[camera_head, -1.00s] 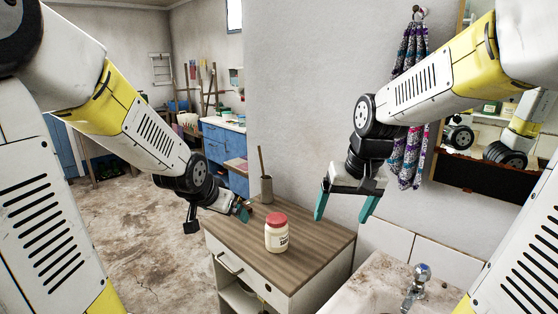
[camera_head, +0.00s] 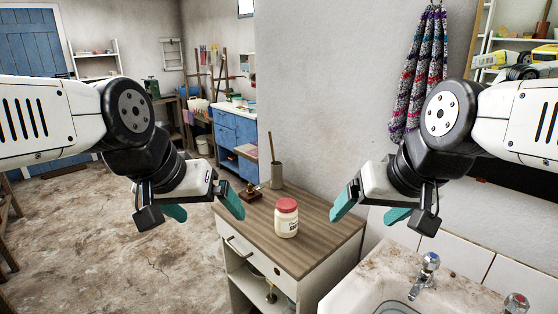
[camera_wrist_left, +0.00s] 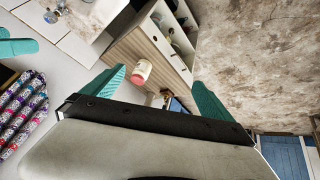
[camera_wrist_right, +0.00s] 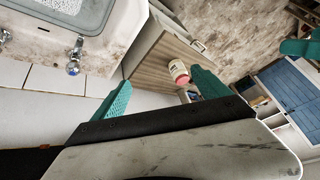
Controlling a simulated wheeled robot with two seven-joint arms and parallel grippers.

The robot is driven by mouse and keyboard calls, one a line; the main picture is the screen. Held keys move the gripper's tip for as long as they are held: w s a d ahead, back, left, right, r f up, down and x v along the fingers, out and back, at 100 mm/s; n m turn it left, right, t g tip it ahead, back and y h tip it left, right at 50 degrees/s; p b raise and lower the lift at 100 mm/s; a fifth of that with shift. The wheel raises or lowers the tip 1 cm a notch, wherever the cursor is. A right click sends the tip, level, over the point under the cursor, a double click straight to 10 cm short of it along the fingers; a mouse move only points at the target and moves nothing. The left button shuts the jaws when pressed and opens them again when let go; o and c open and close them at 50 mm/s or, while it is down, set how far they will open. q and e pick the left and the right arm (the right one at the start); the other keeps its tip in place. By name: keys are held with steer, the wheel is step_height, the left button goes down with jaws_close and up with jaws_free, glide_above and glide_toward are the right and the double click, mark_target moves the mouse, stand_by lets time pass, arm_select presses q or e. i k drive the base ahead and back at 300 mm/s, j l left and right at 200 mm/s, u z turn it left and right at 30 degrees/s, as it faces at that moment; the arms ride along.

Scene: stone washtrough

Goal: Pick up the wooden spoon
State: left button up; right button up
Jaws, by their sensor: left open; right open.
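A thin upright wooden handle (camera_head: 271,147), which looks like the wooden spoon, stands in a grey cup (camera_head: 277,176) at the back of the wooden cabinet top; its lower end is hidden in the cup. My left gripper (camera_head: 204,208) is open and empty, left of the cup and apart from it. My right gripper (camera_head: 371,211) is open and empty, right of the cabinet top. The open fingers also show in the left wrist view (camera_wrist_left: 157,90) and the right wrist view (camera_wrist_right: 161,91). I cannot make out the spoon in either wrist view.
A white jar with a red lid (camera_head: 286,218) stands on the cabinet top (camera_head: 310,238), in front of the cup. A small brown object (camera_head: 250,192) lies left of the cup. The wall is close behind. A stone sink (camera_head: 345,290) with taps stands at the right.

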mark_target(270, 134)
steer(key=z, duration=1.7)
steer(key=u, duration=0.45)
steer(key=j+u, duration=0.15)
steer(key=u, duration=0.7)
steer(key=j+u, duration=0.15)
steer(key=u, duration=0.25)
steer(key=i+j+z, duration=0.2)
steer(key=j, duration=0.2)
steer(key=i+j+z, duration=0.15)
steer(key=j, duration=0.3)
steer(key=i+j+z, duration=0.2)
steer(key=j, duration=0.2)
steer(key=j+z, duration=0.15)
steer(key=j, duration=0.3)
steer(key=i+j+z, duration=0.2)
steer(key=j, duration=0.3)
steer(key=k, duration=0.1)
